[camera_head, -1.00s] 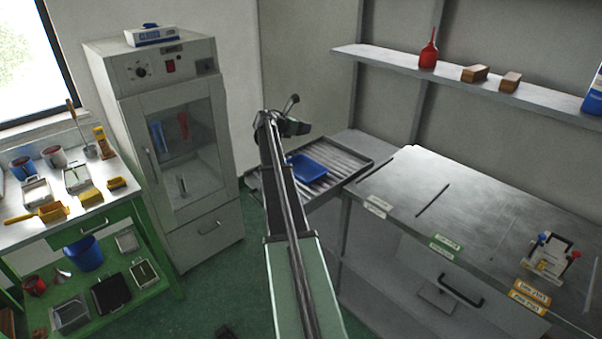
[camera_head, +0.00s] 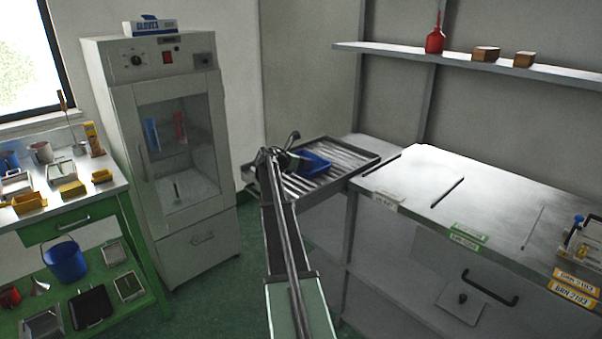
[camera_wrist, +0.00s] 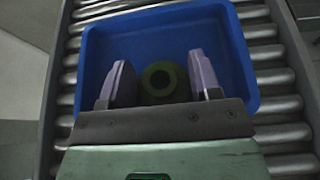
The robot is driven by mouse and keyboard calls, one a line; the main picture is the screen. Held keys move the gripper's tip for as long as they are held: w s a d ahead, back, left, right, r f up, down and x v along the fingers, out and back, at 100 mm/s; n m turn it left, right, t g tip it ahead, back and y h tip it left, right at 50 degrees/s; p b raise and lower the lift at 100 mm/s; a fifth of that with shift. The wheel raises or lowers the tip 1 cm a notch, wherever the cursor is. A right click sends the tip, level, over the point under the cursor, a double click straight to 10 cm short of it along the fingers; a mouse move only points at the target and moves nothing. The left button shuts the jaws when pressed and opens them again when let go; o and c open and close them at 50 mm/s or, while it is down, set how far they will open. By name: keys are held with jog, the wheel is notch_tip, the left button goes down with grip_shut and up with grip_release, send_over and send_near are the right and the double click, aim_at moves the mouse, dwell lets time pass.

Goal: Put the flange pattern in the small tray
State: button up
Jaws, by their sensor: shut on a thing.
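A small blue tray (camera_head: 317,165) sits on the roller rack, partly hidden by the end of my arm. In the wrist view the blue tray (camera_wrist: 225,35) fills the middle, and its floor looks empty around my gripper. My gripper (camera_wrist: 163,78) has two pale purple fingers, with a round green flange pattern (camera_wrist: 178,72) with a dark centre hole held between them. The pattern appears over the tray floor; I cannot tell whether it touches it. In the head view the pattern is not visible.
The roller rack (camera_head: 345,152) surrounds the tray, with bare rollers on both sides. A metal bench (camera_head: 430,175) stands to the right, and a glass-fronted cabinet (camera_head: 170,150) to the left. A green workbench (camera_head: 95,213) with tools is at far left.

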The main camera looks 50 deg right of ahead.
jog(key=shift+s+a, duration=0.1)
jog(key=shift+a, duration=0.05)
jog(key=shift+f, duration=0.25)
